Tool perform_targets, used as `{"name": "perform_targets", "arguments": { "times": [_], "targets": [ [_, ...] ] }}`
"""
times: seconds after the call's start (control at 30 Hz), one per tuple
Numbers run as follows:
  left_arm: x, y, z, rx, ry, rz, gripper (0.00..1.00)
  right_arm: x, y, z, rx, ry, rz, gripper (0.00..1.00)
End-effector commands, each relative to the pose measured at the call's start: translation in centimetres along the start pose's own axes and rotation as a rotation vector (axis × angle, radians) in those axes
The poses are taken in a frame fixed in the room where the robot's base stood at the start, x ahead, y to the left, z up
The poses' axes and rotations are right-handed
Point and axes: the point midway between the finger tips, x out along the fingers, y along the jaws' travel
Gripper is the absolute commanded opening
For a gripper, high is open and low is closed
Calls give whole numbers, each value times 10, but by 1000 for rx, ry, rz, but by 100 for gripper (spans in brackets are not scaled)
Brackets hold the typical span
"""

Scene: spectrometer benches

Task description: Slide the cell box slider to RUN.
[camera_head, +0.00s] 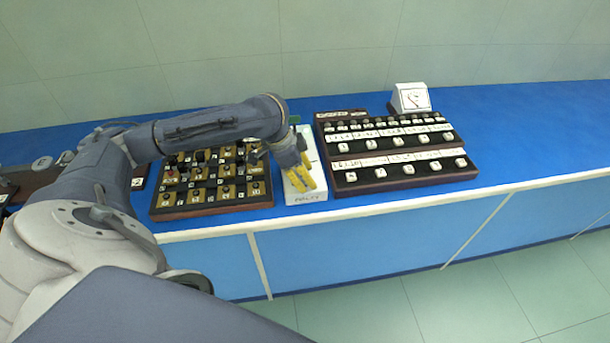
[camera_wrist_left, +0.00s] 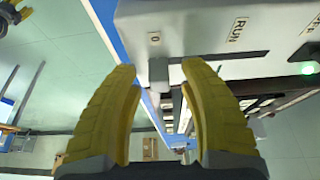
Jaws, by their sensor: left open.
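The white cell box (camera_head: 306,155) stands on the blue bench between two dark panels. In the left wrist view the box (camera_wrist_left: 190,20) shows marks "0" and "RUN", with a further mark partly cut off at the edge. The grey slider knob (camera_wrist_left: 158,70) is at the "0" mark, away from "RUN". My left gripper (camera_head: 306,184) is over the front part of the box. Its yellow fingers are open in the wrist view (camera_wrist_left: 160,72), one on each side of the knob; contact cannot be told. A yellow-and-dark part (camera_wrist_left: 14,12) at the top left corner looks like my right gripper, cut off.
A brown-framed panel with several knobs (camera_head: 212,207) is close on the left of the box. A dark panel with several white-labelled switches (camera_head: 400,184) is close on its right. A small white meter (camera_head: 411,98) stands behind. The bench (camera_head: 540,140) is clear at right.

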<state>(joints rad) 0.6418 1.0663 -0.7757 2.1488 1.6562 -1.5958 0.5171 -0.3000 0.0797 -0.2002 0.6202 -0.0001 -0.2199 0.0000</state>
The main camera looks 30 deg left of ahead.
Motion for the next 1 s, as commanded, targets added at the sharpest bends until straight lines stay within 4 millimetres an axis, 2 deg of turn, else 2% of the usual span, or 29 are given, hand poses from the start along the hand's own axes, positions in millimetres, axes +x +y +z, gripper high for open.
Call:
{"name": "perform_targets", "arguments": {
  "times": [0.03,0.37,0.73,1.0],
  "targets": [
    [0,0,0,0,0,0,39,0,0,0,0,0,0,44],
    [0,0,0,0,0,0,0,0,0,0,0,0,0,44],
    [0,-3,0,-1,-1,-1,0,0,0,0,0,0,0,44],
    [0,-53,0,-3,-2,-4,0,0,0,0,0,0,0,44]
  ]
}}
